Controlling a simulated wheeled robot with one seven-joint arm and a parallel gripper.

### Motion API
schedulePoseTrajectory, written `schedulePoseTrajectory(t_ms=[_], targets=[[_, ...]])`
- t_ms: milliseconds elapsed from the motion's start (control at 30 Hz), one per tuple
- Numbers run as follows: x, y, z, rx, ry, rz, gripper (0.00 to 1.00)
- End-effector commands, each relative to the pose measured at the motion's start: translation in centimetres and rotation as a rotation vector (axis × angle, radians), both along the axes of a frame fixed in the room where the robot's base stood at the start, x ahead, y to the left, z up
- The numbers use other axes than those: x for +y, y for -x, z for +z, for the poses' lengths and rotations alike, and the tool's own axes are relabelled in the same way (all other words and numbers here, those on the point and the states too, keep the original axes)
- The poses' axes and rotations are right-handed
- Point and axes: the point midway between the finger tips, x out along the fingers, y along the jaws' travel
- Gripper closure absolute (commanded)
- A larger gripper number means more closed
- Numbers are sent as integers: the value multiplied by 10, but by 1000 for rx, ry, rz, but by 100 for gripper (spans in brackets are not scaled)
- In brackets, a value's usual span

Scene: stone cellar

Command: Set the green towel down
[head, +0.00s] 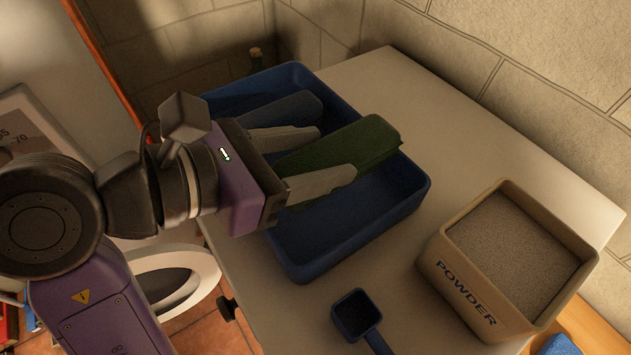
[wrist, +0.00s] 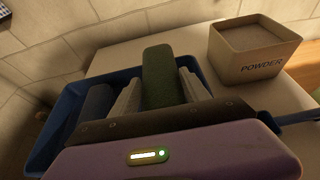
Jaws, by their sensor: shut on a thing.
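The green towel (head: 345,146) is a rolled or folded dark green bundle between the two fingers of my gripper (head: 318,160). My gripper is shut on it and holds it over the blue bin (head: 420,195). In the wrist view the green towel (wrist: 163,78) stands out lengthwise between the fingers (wrist: 162,92). A blue towel (head: 285,110) lies in the left part of the bin and also shows in the wrist view (wrist: 95,105). I cannot tell whether the green towel touches the bin.
The bin stands on a pale tabletop (head: 440,110) against a stone wall. A tan powder box (head: 470,265) stands at the right, and a small dark blue scoop (head: 355,315) lies in front. The tabletop behind the bin is clear. A round white door (head: 180,280) is below left.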

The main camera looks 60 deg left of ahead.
Motion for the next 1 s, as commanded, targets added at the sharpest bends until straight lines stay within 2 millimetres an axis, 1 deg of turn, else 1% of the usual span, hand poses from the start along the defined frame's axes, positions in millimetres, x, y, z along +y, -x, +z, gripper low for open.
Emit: schedulePoseTrajectory(t_ms=[33, 100, 267, 333, 500, 567, 633, 933, 967, 1000], targets=[[0, 0, -8, 0, 4, 2, 88], [0, 1, -15, 0, 1, 2, 88], [0, 0, -23, 0, 0, 1, 88], [0, 0, -30, 0, 1, 1, 88], [0, 0, -55, -1, 5, 2, 88], [0, 0, -61, 0, 2, 2, 88], [0, 0, -63, 0, 0, 1, 88], [0, 0, -64, -1, 0, 0, 88], [0, 0, -65, 0, 0, 0, 44], [0, 0, -65, 0, -1, 0, 36]])
